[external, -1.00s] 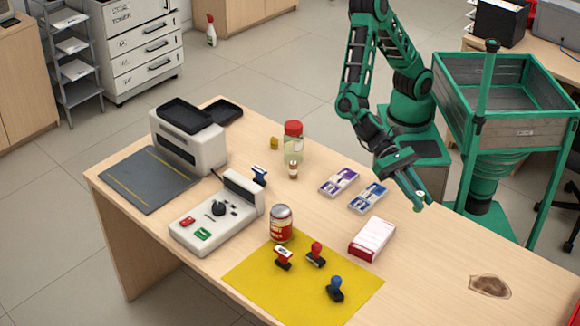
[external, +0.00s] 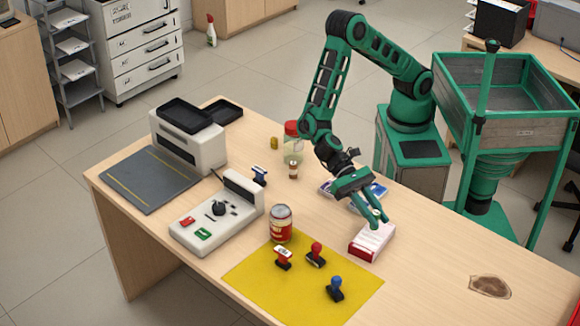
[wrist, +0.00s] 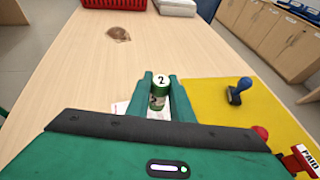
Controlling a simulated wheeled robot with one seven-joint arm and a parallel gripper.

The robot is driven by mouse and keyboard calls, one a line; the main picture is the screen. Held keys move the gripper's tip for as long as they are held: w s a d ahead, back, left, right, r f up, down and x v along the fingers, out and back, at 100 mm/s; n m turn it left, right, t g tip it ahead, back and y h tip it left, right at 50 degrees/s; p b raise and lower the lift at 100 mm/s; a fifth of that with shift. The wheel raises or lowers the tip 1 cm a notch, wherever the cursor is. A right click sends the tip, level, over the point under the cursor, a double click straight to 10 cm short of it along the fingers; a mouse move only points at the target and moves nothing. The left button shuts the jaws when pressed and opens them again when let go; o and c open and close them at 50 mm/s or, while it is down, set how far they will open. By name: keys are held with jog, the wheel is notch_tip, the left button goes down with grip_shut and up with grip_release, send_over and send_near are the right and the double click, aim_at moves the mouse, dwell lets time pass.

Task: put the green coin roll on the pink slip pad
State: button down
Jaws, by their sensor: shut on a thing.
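The green coin roll (wrist: 159,101) stands upright between my fingers in the wrist view, its white end marked "2" facing the camera. My gripper (wrist: 161,94) is shut on it; in the external view my gripper (external: 377,219) is at the pad's far edge. The pink slip pad (external: 367,245) is a pale block with a red front side, right of the yellow mat. My fingers cover its far part. I cannot tell whether the roll touches the pad.

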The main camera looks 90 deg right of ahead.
jog(key=shift+f, duration=1.35)
jog(key=c, duration=1.6)
grip_release()
jog(key=shift+f, duration=0.1)
jog(key=shift+o, duration=0.2)
jog(key=v, duration=1.2)
